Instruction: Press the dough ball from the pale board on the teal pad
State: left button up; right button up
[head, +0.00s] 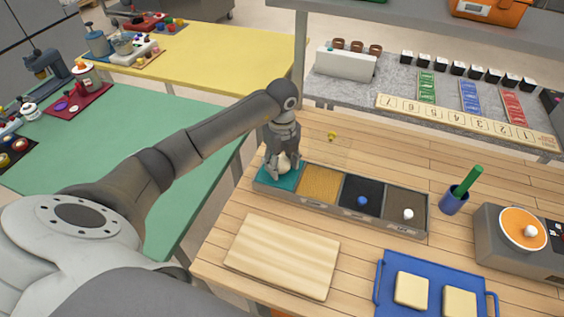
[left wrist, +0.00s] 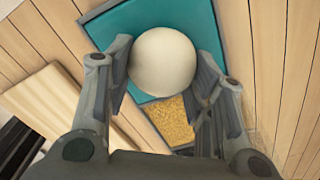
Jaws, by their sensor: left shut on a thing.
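The dough ball (left wrist: 163,62) is cream coloured and round. My left gripper (head: 284,172) is shut on the dough ball, one finger on each side of it, as the left wrist view shows. The teal pad (head: 268,184) is the leftmost compartment of a grey tray, and the ball is over it. It also shows in the left wrist view (left wrist: 125,30). I cannot tell whether the ball touches the pad. The pale board (head: 283,255) lies bare on the wooden table in front of the tray. My right gripper is not in view.
The tray's other compartments hold a yellow grainy surface (head: 319,184), a black one with a blue ball (head: 362,201) and a brown one with a white ball (head: 408,214). A blue tray (head: 435,275), a blue cup (head: 453,201) and a scale (head: 495,243) stand to the right.

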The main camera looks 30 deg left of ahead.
pick_arm(q)
jog(key=shift+f+b, duration=0.35)
jog(key=shift+f, duration=0.25)
dwell(1.3)
jog(key=shift+r+p, duration=3)
jog(key=shift+r, duration=1.1)
